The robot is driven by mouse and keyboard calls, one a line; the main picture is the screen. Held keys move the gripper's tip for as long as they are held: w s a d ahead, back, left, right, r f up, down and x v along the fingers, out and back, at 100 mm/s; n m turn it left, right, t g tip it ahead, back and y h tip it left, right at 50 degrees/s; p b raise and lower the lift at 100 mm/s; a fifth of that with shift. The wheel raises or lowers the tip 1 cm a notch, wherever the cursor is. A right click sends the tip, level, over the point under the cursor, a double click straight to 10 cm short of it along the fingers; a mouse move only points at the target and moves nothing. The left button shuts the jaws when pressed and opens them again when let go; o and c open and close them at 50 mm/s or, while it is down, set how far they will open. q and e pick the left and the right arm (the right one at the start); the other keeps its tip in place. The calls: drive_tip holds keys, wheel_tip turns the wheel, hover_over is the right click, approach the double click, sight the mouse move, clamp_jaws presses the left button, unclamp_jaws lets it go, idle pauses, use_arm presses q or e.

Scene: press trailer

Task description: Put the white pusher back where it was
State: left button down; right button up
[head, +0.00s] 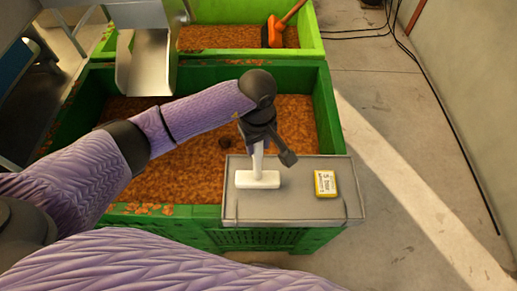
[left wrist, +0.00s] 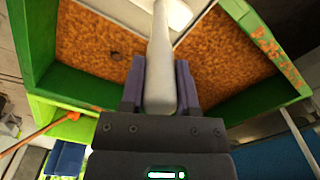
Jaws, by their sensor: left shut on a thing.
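The white pusher (head: 257,178) has a flat foot and an upright handle. In the head view its foot is over the left part of the grey board (head: 292,209); I cannot tell whether it touches the board. My left gripper (head: 259,143) is shut on the handle from above. In the left wrist view the white handle (left wrist: 160,75) stands between the two fingers of my left gripper (left wrist: 160,85), with the pusher's foot at the top edge. My right gripper is not in view.
The board lies across the near right corner of a green crate (head: 331,120) of orange-brown pulp. A yellow box (head: 325,183) sits on its right. Behind is a lighter green crate (head: 314,38) with an orange-handled tool (head: 275,31). A metal chute (head: 144,72) hangs at the back left.

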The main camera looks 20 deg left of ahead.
use_arm(q)
drive_tip(key=shift+f, duration=1.1)
drive_tip(key=shift+c, duration=1.7)
unclamp_jaws()
wheel_tip(320, 180, up, 12)
drive_tip(key=shift+r+p, duration=0.2)
drive_tip(key=shift+p, duration=0.15)
